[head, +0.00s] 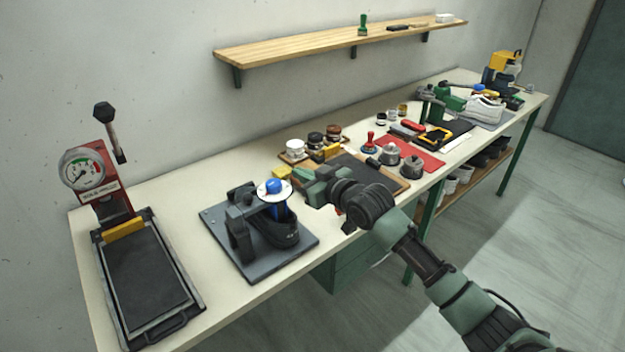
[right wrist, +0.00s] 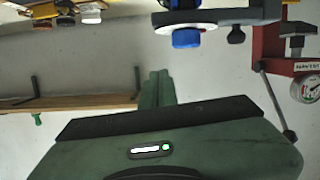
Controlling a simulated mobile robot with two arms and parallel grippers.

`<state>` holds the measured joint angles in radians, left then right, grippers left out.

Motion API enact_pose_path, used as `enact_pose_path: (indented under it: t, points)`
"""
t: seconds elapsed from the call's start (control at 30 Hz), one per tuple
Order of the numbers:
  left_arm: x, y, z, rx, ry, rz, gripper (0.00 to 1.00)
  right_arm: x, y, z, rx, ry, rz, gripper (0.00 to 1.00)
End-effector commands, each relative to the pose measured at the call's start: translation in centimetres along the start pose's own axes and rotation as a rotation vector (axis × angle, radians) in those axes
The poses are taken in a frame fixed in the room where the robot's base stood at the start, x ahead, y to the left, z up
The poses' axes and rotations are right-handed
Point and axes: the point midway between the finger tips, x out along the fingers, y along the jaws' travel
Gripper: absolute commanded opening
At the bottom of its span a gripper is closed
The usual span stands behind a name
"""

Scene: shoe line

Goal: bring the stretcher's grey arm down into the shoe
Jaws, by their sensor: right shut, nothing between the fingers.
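The stretcher (head: 238,240) stands on a dark grey base plate on the bench, left of centre in the head view. A dark shoe (head: 282,235) sits on it, with a blue part above its opening. A white disc with a blue knob (head: 273,186) tops it. The grey arm (head: 241,194) appears to be at the upper left of the stretcher; its exact angle is hard to tell. My right gripper (head: 298,178) is shut and empty, to the right of the knob and apart from it. The right wrist view shows the blue knob (right wrist: 186,38) upside down. My left gripper is out of view.
A press with a gauge (head: 84,168) stands at the left end of the bench. Jars (head: 315,140) and a dark mat (head: 365,172) lie behind and right of my gripper. A wooden shelf (head: 300,50) is on the wall. Bare bench lies between press and stretcher.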

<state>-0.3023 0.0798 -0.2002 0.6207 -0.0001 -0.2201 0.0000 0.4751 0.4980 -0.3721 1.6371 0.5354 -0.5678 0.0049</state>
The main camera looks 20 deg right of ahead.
Motion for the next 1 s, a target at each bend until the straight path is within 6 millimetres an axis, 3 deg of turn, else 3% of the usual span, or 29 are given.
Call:
enact_pose_path:
  t: [0.1, 0.3, 0.87, 1.0]
  points:
    - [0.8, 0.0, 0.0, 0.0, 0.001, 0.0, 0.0, -2.1, 0.1, 0.2, -0.003, 0.001, 0.0, 0.0]
    - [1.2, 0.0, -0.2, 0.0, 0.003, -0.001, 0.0, -4.1, 0.1, 0.0, 0.0, 0.002, 0.0, 0.0]
    - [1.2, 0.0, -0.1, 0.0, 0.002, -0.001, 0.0, -4.5, 0.1, -0.1, 0.001, 0.002, -0.001, 0.0]
    - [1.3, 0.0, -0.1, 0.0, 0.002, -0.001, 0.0, -5.1, -1.6, 2.2, 0.005, -0.048, -0.012, 0.0]
